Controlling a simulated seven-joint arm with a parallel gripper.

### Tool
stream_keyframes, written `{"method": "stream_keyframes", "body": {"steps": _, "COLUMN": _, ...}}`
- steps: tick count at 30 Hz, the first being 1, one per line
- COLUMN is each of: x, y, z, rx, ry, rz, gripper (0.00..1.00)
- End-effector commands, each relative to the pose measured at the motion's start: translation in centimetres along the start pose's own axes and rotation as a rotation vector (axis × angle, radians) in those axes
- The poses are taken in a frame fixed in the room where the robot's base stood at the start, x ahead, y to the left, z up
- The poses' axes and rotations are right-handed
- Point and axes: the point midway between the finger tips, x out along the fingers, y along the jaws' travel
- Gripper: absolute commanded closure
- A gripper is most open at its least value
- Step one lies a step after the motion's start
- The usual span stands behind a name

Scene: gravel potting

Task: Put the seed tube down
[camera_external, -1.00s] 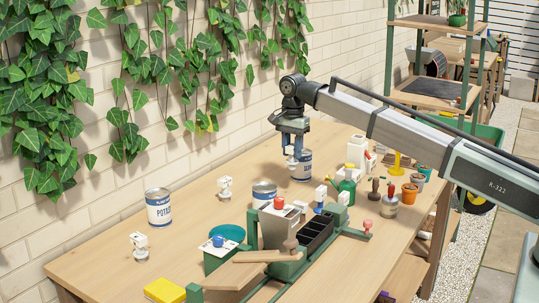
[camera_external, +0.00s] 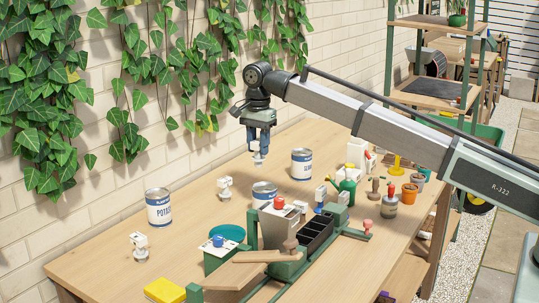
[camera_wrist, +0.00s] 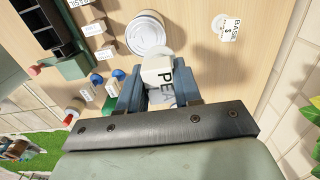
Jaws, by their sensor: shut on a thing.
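My gripper (camera_external: 259,152) is shut on a small pale seed tube with a white block-shaped label. In the wrist view the tube (camera_wrist: 158,73) sits between the blue fingers, and its label shows the letters "PEA", partly cut off. In the external view it hangs below the fingers, above the table (camera_external: 110,262). A similar white-labelled holder (camera_external: 225,187) stands upright on the table, left of and below the gripper; in the wrist view its label seems to read "BAS...".
Three tins stand near: the potato tin (camera_external: 159,208) at left, a middle tin (camera_external: 264,194) and a right tin (camera_external: 302,164). A green rack with black compartments (camera_external: 315,238) and a teal plate (camera_external: 227,233) are in front. Bare wood lies around the potato tin.

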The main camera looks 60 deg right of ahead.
Motion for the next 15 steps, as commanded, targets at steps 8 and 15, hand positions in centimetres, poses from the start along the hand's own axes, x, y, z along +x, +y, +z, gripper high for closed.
{"method": "stream_keyframes", "body": {"steps": 8, "x": 0.0, "y": 0.0, "z": 11.0, "rx": -0.010, "ry": 0.000, "rz": -0.002, "gripper": 0.96}}
{"method": "stream_keyframes", "body": {"steps": 15, "x": 0.0, "y": 0.5, "z": 16.3, "rx": -0.012, "ry": 0.000, "rz": -0.002, "gripper": 0.96}}
